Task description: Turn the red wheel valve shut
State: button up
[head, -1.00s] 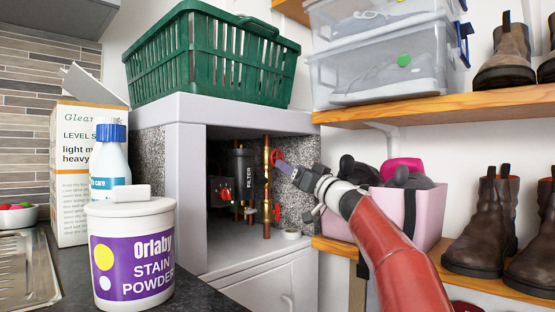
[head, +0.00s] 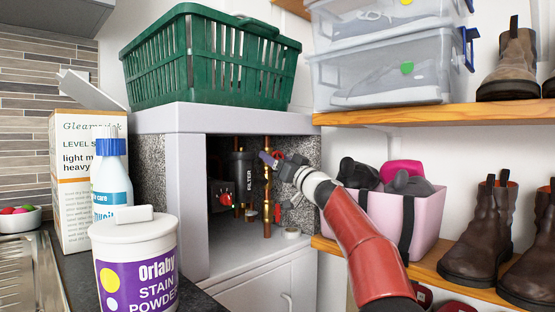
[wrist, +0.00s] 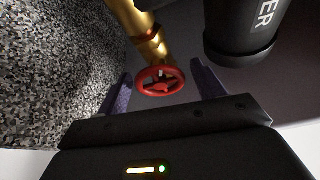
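The red wheel valve (wrist: 160,82) sits on a brass pipe (wrist: 148,38) in the wrist view, with its spokes facing me. My gripper (wrist: 161,70) is open, with one purple finger on each side of the wheel. Gaps show between the fingers and the rim, and no contact is visible. In the head view my gripper (head: 266,158) reaches into the open cupboard at the upper part of the upright brass pipe (head: 267,205). There it hides most of the wheel.
A black filter (head: 241,175) stands left of the pipe, near a red-fronted part (head: 222,195). A smaller red part (head: 277,212) sits lower on the pipe. Cupboard walls close in around. A pink box (head: 425,215) stands right of my arm, and a green basket (head: 210,60) above.

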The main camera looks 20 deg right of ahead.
jog(key=c, duration=0.9)
jog(key=shift+o, duration=0.2)
jog(key=shift+m+b, duration=0.35)
jog(key=shift+m, duration=0.25)
jog(key=shift+m+h+b, duration=0.4)
jog(key=shift+m+h, duration=0.4)
jog(key=shift+m, duration=0.1)
jog(key=m+h, duration=0.1)
jog(key=m, duration=0.2)
jog(key=shift+h, duration=0.3)
jog(key=m+h, duration=0.1)
jog(key=m, duration=0.2)
jog(key=shift+r+m+h, duration=0.1)
jog(key=shift+m+h, duration=0.2)
jog(key=shift+m+g+h+p, duration=0.5)
jog(key=shift+m+p, duration=0.25)
jog(key=shift+m, duration=0.75)
